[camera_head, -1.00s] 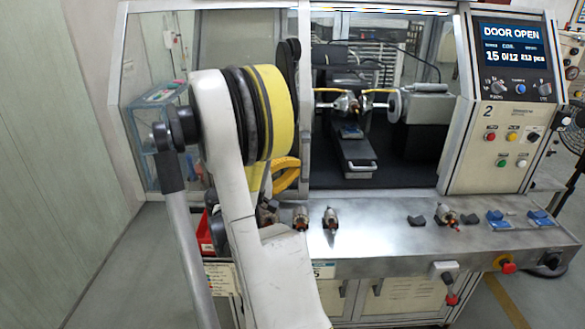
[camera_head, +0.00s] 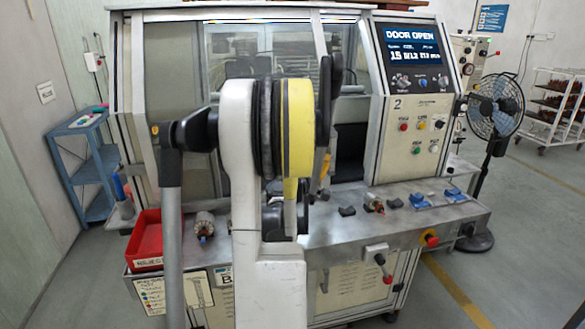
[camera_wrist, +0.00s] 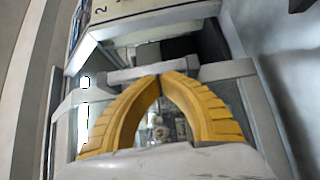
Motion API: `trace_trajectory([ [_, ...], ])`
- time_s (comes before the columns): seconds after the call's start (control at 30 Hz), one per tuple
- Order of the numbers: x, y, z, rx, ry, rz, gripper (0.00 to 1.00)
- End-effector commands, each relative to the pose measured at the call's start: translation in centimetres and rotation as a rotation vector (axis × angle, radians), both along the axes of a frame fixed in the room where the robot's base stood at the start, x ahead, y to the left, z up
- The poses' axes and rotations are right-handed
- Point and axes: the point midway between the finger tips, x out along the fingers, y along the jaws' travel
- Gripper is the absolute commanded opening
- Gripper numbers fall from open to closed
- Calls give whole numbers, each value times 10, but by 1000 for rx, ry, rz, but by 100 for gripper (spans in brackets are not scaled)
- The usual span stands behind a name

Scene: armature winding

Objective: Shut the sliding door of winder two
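Winder two (camera_head: 400,102) fills the middle of the head view, and its display (camera_head: 414,50) reads DOOR OPEN. The sliding door (camera_head: 222,48), a framed clear panel, stands mostly across the front. A dark gap (camera_head: 350,150) remains at its right, before the control panel. My gripper (camera_head: 325,165) is mostly hidden behind my arm in the head view, near the door's right edge. In the wrist view, the yellow fingers of my gripper (camera_wrist: 160,76) meet at the tips. They lie against or just before a grey frame bar (camera_wrist: 225,70); contact cannot be told.
A grey ledge (camera_head: 330,232) below the door carries armatures and blue pieces. A red bin (camera_head: 146,240) is at its left end. A blue shelf (camera_head: 88,165) stands left, a fan (camera_head: 497,110) right. Open floor lies at the right.

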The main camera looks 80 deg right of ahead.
Motion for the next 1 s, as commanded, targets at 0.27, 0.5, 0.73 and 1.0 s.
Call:
trace_trajectory([
  [0.27, -89, -37, -1, 0, 0, -3, 0],
  [0.5, -140, -59, 0, 0, 0, 0, 0],
  [0.73, -165, -70, 0, 0, 0, 2, 0],
  [1.0, -172, -73, 0, 0, 0, 3, 0],
])
